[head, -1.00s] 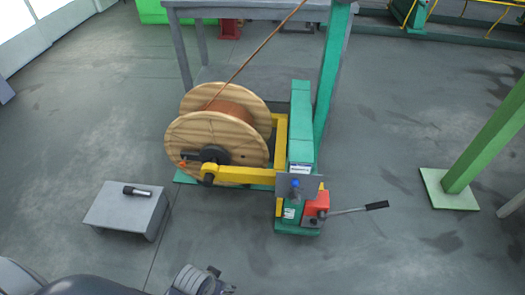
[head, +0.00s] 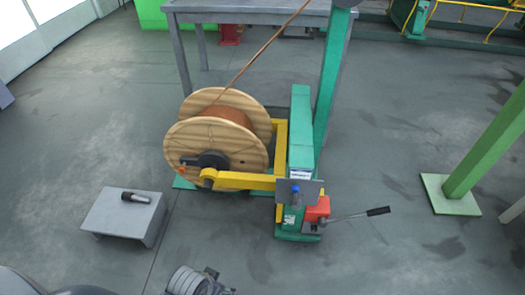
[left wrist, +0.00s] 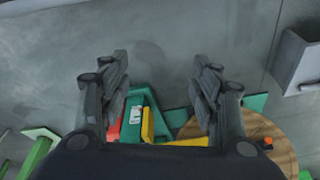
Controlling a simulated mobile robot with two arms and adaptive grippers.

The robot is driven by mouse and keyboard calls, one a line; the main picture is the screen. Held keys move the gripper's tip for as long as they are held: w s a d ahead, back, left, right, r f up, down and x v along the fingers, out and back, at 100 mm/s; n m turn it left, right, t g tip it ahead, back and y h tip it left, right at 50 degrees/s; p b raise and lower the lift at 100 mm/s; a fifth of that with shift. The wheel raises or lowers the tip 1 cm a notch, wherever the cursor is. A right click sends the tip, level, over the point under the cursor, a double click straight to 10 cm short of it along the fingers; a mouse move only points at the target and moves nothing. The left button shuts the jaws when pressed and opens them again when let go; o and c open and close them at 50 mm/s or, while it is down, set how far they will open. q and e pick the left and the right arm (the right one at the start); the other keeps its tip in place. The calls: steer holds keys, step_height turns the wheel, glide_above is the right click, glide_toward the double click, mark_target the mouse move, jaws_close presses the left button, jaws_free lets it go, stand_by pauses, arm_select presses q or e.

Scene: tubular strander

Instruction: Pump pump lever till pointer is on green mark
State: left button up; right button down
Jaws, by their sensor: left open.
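The pump lever (head: 350,216) is a thin grey rod with a black grip (head: 378,211). It sticks out to the right, nearly level, from the red pump block (head: 317,208) at the foot of the green stand. A grey plate with a blue knob (head: 295,188) sits above the block. I cannot make out a pointer or a green mark. My left gripper (head: 215,283) shows at the bottom of the head view, well short of the pump. In the left wrist view its fingers (left wrist: 160,90) are apart and empty. My right gripper is not in view.
A wooden cable reel (head: 215,145) stands left of the green stand (head: 300,130), on a yellow arm (head: 245,181). A grey step (head: 115,222) with a dark cylinder (head: 136,197) is at left. A green post (head: 490,145) stands at right. Floor around the lever is clear.

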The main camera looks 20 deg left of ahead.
arm_select(q)
steer(key=w+b+v, duration=0.1)
steer(key=b+v, duration=0.3)
steer(key=v, duration=0.6)
steer(key=w+d+r+t+h+b, duration=0.1)
steer(key=w+d+t+b, duration=0.1)
steer(key=w+t, duration=0.2)
steer(key=w, duration=0.3)
steer(key=shift+r, duration=0.2)
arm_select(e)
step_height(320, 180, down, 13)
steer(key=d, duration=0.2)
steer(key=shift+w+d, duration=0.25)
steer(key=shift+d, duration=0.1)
arm_select(q)
steer(key=shift+a, duration=0.1)
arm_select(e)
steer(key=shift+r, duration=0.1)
